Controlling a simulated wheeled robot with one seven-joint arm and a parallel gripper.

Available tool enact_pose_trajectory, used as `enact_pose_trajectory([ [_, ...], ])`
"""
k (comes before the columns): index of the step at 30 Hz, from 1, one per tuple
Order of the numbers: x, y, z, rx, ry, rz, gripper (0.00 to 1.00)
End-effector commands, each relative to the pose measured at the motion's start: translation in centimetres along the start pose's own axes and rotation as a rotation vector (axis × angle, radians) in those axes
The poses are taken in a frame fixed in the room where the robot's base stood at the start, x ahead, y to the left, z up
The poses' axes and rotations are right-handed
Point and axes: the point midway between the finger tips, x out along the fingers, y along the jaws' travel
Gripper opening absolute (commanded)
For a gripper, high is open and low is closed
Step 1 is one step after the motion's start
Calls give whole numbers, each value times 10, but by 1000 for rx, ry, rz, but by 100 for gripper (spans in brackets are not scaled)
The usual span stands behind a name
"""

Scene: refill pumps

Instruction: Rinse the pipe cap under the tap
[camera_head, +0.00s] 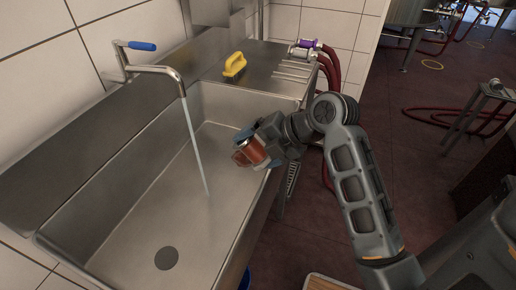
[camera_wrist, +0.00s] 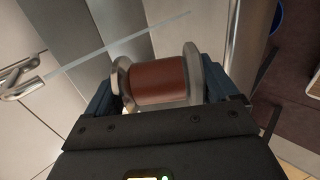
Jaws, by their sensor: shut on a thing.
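My gripper (camera_head: 258,147) is shut on the pipe cap (camera_head: 249,152), which looks orange-brown with a metal part. It is held over the right side of the sink basin, to the right of the running water. In the wrist view the pipe cap (camera_wrist: 158,80) is a brown cylinder with a grey metal flange at each side, between the jaws. The tap (camera_head: 155,69) has a blue lever and stands at the back left. Its water stream (camera_head: 195,145) falls into the basin, apart from the pipe cap. The stream (camera_wrist: 118,46) also crosses the wrist view at upper left.
The steel sink (camera_head: 140,215) has a drain (camera_head: 166,258) near its front. A yellow brush (camera_head: 235,65) lies on the ledge behind the basin. Dark red hoses (camera_head: 330,70) hang at the drainboard's right end. The basin's left side is clear.

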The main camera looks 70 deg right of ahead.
Motion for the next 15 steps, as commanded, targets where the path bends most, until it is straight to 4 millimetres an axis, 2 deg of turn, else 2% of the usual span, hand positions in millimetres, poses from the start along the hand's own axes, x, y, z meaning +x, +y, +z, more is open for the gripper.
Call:
enact_pose_trajectory([
  [5,0,-1,2,-6,6,10,48],
  [15,26,11,1,-5,7,8,48],
])
